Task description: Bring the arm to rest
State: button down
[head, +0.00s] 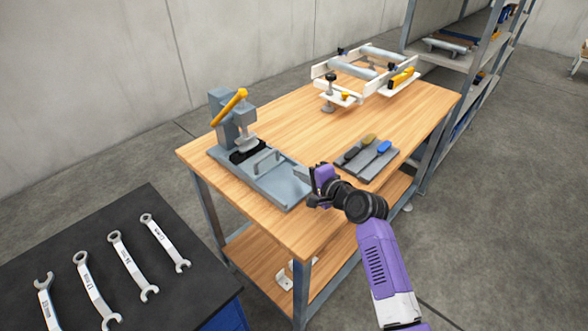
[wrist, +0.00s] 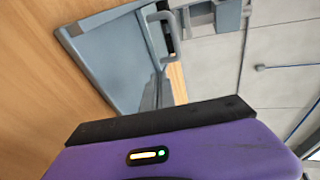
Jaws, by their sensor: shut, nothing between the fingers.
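My purple and black arm reaches in from the lower right in the head view. My gripper (head: 314,186) is over the front right part of the wooden workbench (head: 290,228), close to the right end of the grey press fixture's base plate (head: 285,188). It is shut and empty. In the wrist view the purple gripper body with its black edge fills the bottom, and the fingertips cannot be made out. The grey base plate (wrist: 105,60) with its handle shows beyond it. I cannot tell whether the gripper touches the plate.
A grey tool tray (head: 370,160) with several handled tools lies right of the gripper. A press with a yellow lever (head: 229,106) stands left. A white roller frame (head: 365,75) is at the bench's back. Several wrenches lie on a black-topped cabinet (head: 130,290). Shelving (head: 465,60) stands behind right.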

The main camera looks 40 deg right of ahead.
jog(key=v, duration=0.5)
jog(key=shift+s, duration=0.1)
jog(key=shift+r, duration=0.1)
jog(key=s+r+n+t+h, duration=0.1)
jog(key=s+r+n+h, duration=0.3)
jog(key=s+a+n+y, duration=0.3)
jog(key=s+a+n, duration=0.5)
jog(key=s+a, duration=0.5)
jog(key=s+a+n+y, duration=0.3)
jog(key=s+a+n, duration=0.4)
jog(key=s+a, duration=0.6)
jog(key=s, duration=0.5)
jog(key=shift+f+n+g, duration=0.3)
jog(key=shift+f+n, duration=0.1)
